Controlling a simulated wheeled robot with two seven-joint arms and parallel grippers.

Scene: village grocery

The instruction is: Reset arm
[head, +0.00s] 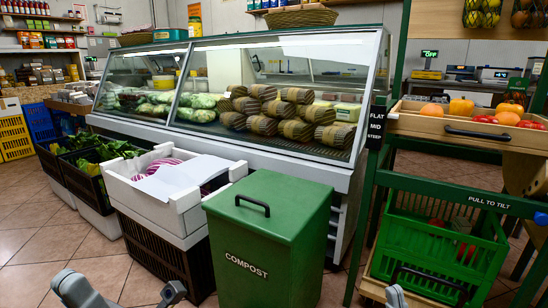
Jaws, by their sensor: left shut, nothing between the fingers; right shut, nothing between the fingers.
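My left gripper (172,292) shows only as a small grey part at the bottom edge, left of the green compost bin. It is shut and empty. My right gripper (395,297) shows only as a small grey tip at the bottom edge, right of the bin. It is shut and empty. A grey link of my own arm shows at the bottom left. Most of both arms is hidden below the frame.
The lidded green compost bin (268,240) stands close in front. A white crate (165,200) is stacked left of it, before the glass display counter (262,160). A green-framed tilting rack with a green basket (432,248) stands right. Tiled floor (25,240) is open left.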

